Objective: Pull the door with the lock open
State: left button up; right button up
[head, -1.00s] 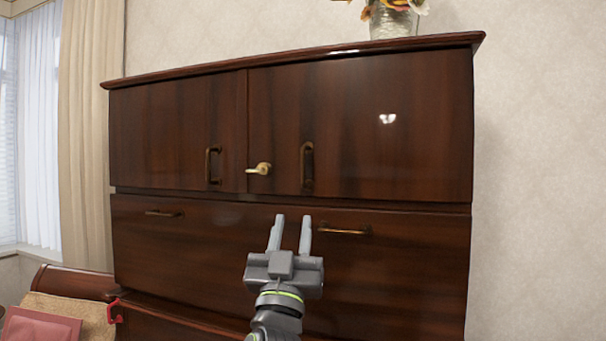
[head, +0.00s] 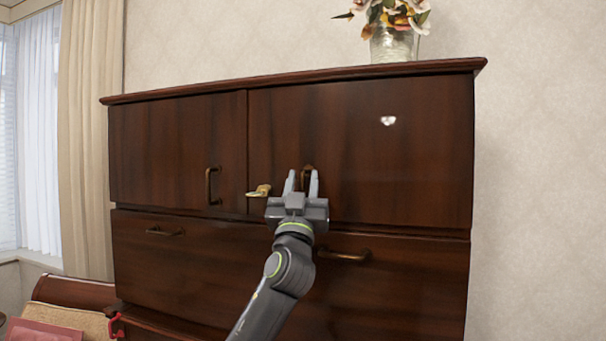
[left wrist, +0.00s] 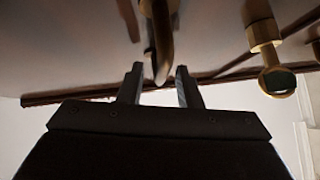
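The cabinet's upper right door (head: 400,140) is dark wood and closed. A brass lock (head: 259,191) sits at its lower left corner. Its vertical handle (head: 307,174) is partly hidden behind my left gripper (head: 302,184). The left gripper is open, with its fingertips on either side of the handle's lower part in the head view. In the left wrist view the handle (left wrist: 161,40) reaches down between the open fingers (left wrist: 160,88), with gaps beside it. The lock (left wrist: 268,55) shows at the right there. I cannot tell whether a finger touches the handle. My right gripper is not in view.
The upper left door (head: 170,155) with its own handle (head: 213,186) is closed. Lower panels have horizontal handles (head: 344,255). A flower vase (head: 393,44) stands on top of the cabinet. A chair (head: 70,300) with a cushion is at lower left.

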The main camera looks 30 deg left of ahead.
pick_arm(q)
jog(key=shift+w+a+r, duration=0.1)
jog(key=shift+w+r, duration=0.15)
jog(key=shift+c, duration=0.2)
grip_shut()
